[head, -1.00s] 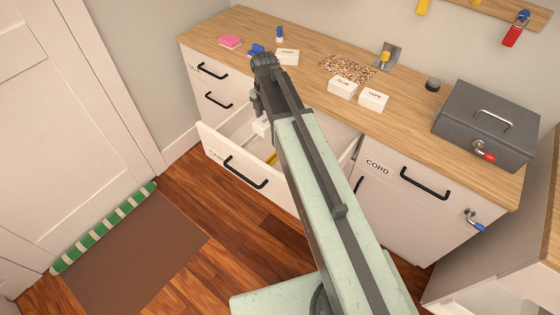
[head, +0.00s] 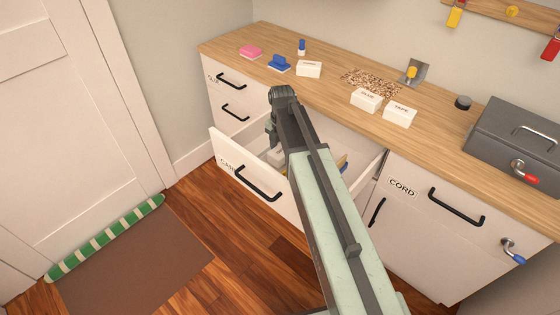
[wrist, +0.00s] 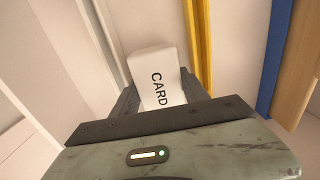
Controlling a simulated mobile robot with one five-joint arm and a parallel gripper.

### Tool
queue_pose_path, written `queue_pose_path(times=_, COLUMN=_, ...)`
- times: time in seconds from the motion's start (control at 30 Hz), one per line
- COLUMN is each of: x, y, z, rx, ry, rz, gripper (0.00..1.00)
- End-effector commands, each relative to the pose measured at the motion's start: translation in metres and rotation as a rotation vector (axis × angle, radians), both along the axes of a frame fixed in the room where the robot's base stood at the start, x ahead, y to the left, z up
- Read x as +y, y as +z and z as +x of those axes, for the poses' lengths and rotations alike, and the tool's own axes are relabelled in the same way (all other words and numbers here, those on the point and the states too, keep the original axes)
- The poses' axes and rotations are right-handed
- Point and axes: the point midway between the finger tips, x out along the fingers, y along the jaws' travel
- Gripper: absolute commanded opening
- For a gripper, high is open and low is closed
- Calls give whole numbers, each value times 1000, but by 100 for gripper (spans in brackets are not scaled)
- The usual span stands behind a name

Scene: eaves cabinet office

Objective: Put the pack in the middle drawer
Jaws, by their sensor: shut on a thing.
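A white pack marked CARD (wrist: 157,80) is between the jaws of my gripper (wrist: 160,98) in the wrist view. My gripper is shut on it. In the head view my gripper (head: 271,130) is over the left part of the open drawer (head: 230,157), whose front has a black handle and a partly readable label. The arm hides much of the drawer's inside and most of the pack. The wrist view shows the pack above the pale drawer interior; whether it touches the floor I cannot tell.
In the wrist view a yellow strip (wrist: 198,40), a blue strip (wrist: 275,55) and a wooden piece (wrist: 298,65) lie to the right of the pack. White boxes marked GLUE (head: 366,99) and TAPE (head: 400,115) stand on the counter. A grey metal box (head: 515,135) stands at right.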

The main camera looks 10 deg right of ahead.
Motion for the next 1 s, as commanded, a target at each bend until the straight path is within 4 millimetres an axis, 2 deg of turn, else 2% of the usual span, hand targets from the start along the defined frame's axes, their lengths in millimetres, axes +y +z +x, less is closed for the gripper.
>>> queue_pose_path(times=0.03, x=0, y=-16, z=0, rx=0, ry=0, rz=0, gripper=1)
queue_pose_path(times=0.27, x=0, y=-12, z=0, rx=0, ry=0, rz=0, gripper=1)
queue_pose_path(times=0.4, x=0, y=-17, z=0, rx=0, ry=0, rz=0, gripper=1)
queue_pose_path(times=0.43, x=0, y=-17, z=0, rx=0, ry=0, rz=0, gripper=55)
queue_pose_path(times=0.47, x=0, y=-16, z=0, rx=0, ry=0, rz=0, gripper=61)
queue_pose_path(times=0.83, x=0, y=-13, z=0, rx=0, ry=0, rz=0, gripper=61)
queue_pose_path(times=1.0, x=0, y=4, z=0, rx=0, ry=0, rz=0, gripper=61)
